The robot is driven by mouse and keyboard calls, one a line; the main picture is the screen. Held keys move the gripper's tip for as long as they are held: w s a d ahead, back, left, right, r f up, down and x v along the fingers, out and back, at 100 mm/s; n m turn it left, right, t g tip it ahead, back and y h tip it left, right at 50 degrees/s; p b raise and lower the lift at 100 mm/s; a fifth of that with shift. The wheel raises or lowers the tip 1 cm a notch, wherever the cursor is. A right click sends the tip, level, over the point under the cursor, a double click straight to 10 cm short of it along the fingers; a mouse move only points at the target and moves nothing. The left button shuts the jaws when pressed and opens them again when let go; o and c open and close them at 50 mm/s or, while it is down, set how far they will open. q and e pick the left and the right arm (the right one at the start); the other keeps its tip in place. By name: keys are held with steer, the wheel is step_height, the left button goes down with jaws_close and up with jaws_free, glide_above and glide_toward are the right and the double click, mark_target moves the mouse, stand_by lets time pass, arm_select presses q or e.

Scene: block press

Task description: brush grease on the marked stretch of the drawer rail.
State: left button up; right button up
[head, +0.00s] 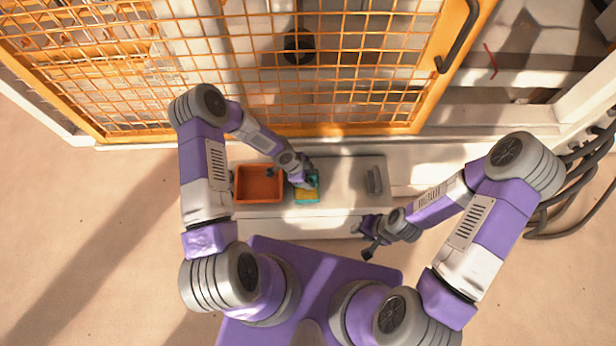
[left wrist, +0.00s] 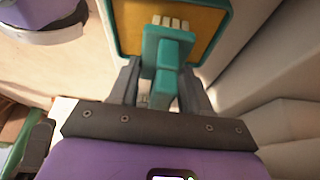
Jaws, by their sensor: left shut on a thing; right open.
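My left gripper (head: 304,178) is shut on a teal brush (left wrist: 166,60), which shows in the left wrist view with pale bristles pointing away from the jaws. The bristles are over or in a teal-rimmed tray of yellow grease (head: 306,194); I cannot tell if they touch. The tray's yellow inside also fills the top of the left wrist view (left wrist: 130,30). My right gripper (head: 363,238) is open and empty, in front of the bench. A short grey bar (head: 374,180) lies on the bench to the right; I cannot tell if it is the drawer rail. No marked stretch is discernible.
An orange-red open bin (head: 259,184) stands left of the grease tray on the pale bench (head: 345,178). An orange mesh guard (head: 300,70) rises behind the bench. Dark cables (head: 575,185) hang at the right. The bench between the tray and the grey bar is clear.

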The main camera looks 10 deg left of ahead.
arm_select(q)
steer(key=shift+f+b, duration=0.45)
steer(key=shift+b, duration=0.05)
stand_by(1.4)
steer(key=shift+r, duration=0.1)
steer(key=shift+r+p, duration=2.45)
steer(key=shift+r, duration=1)
